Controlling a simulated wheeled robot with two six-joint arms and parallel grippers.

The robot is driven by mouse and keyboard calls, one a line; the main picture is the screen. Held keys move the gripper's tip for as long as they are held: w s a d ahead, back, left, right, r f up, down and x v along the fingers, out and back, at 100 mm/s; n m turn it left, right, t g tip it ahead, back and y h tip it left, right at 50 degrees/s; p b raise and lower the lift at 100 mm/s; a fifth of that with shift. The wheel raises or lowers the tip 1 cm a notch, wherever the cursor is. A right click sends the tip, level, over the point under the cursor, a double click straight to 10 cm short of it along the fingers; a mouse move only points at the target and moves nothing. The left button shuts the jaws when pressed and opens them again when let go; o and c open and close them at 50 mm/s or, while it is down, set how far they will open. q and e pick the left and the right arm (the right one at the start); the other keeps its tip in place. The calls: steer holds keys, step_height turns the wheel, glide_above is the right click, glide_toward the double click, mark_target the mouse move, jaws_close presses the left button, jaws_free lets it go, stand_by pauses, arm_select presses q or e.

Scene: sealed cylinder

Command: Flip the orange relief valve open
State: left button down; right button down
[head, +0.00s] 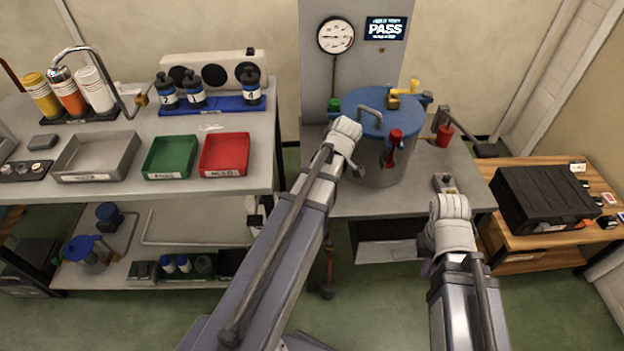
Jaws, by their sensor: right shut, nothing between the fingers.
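A grey cylinder (375,172) with a blue lid (372,118) stands on the grey bench below a gauge. An orange-yellow lever valve (405,91) sits at the back right of the lid, its handle lying roughly level. A red-handled fitting (394,142) is at the lid's front and a green one (334,104) at its left. My left arm ends at the front left of the lid; its fingers are hidden behind its wrist. My right gripper (445,184) is shut and empty at the bench's front right, apart from the valve.
A round gauge (335,36) and a PASS display (385,28) are on the panel behind. A red cup-shaped part (445,135) is right of the cylinder. A black case (545,198) lies on the wooden table. Trays and bottles fill the left bench.

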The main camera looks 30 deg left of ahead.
arm_select(q)
steer(key=shift+w+d, duration=0.1)
steer(key=shift+d, duration=0.4)
stand_by(0.3)
steer(key=shift+a, duration=0.1)
step_height(320, 180, up, 10)
steer(key=p, duration=0.9)
steer(key=shift+a+f, duration=0.25)
steer(key=shift+a, duration=0.05)
steer(key=s+d+m+h+p, duration=0.1)
steer(key=s+d+m, duration=0.4)
steer(key=d+m, duration=0.6)
steer(key=s+d+m+h+p, duration=0.1)
steer(key=s+d+m, duration=0.5)
steer(key=d+m, duration=0.5)
steer(key=shift+s+d+r+m+h, duration=0.3)
steer(key=shift+d+r, duration=0.05)
steer(key=shift+d, duration=0.2)
